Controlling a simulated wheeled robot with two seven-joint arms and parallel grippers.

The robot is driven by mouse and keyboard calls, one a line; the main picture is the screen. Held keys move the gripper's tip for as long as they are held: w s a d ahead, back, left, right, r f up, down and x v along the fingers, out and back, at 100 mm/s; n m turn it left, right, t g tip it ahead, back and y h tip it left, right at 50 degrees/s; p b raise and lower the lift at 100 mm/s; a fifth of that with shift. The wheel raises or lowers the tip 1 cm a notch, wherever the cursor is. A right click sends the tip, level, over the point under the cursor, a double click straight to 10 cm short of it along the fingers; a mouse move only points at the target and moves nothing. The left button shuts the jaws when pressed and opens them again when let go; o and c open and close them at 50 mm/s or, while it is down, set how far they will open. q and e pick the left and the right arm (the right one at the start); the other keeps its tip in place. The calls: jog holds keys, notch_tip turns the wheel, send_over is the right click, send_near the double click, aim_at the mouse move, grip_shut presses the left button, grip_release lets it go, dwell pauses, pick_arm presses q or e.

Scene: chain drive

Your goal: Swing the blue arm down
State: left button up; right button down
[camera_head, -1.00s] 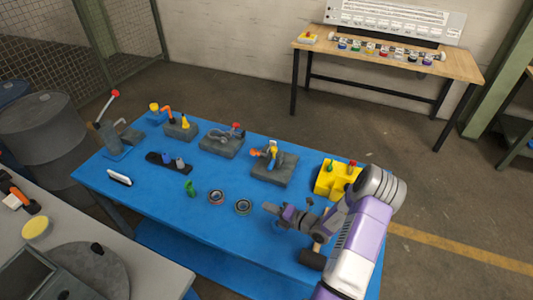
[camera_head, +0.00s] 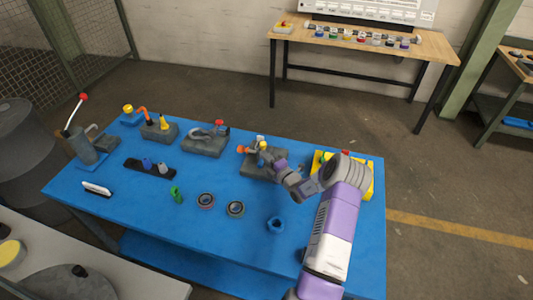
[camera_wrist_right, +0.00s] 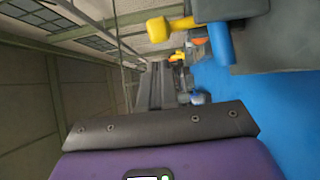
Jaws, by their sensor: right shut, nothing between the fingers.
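A grey block (camera_head: 252,171) on the blue table carries a mechanism with an orange knob (camera_head: 241,149) and a yellow piece (camera_head: 263,145). In the right wrist view a blue bar (camera_wrist_right: 220,43), likely the blue arm, sticks out of a dark grey body beside a yellow-ended rod (camera_wrist_right: 158,29). In the head view the blue arm is mostly hidden by my right gripper (camera_head: 268,157). That gripper is shut and empty, at the mechanism's right side; I cannot tell whether it touches it. My left gripper is not in view.
A yellow fixture (camera_head: 318,162) stands partly behind my right wrist. Another grey block with a red knob (camera_head: 219,123) stands left of the mechanism. Two rings (camera_head: 206,200), a green part (camera_head: 176,194) and a blue nut (camera_head: 276,225) lie in front.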

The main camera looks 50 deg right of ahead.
jog(key=shift+w+d, duration=0.8)
jog(key=shift+d, duration=0.1)
